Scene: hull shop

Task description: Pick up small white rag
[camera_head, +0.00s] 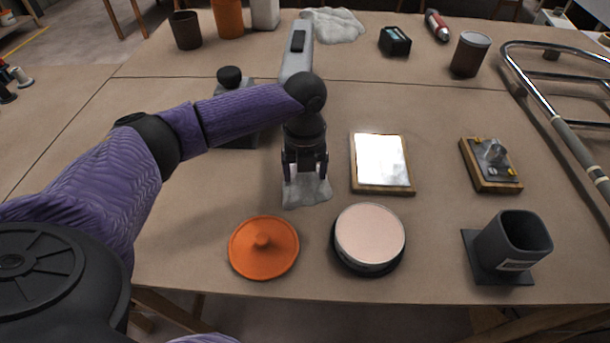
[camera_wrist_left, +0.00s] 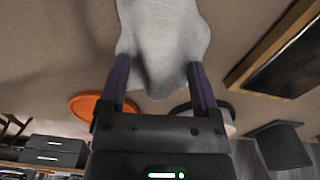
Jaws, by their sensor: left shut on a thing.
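The small white rag (camera_head: 306,190) is a crumpled pale cloth near the middle of the table, between the orange lid and the framed panel. It also shows in the left wrist view (camera_wrist_left: 160,45), bunched between the fingers. My left gripper (camera_head: 305,176) points down and is shut on the rag. In the left wrist view my left gripper (camera_wrist_left: 158,80) has its two purple-grey fingers on either side of the cloth. I cannot tell whether the rag is clear of the table. My right gripper does not show.
An orange lid (camera_head: 263,250) and a round pink-topped tin (camera_head: 369,238) stand in front. A framed bright panel (camera_head: 381,162) lies to the right, with a small board (camera_head: 490,164) and a dark grey cup (camera_head: 513,243) further right. A larger white cloth (camera_head: 336,24) lies at the back.

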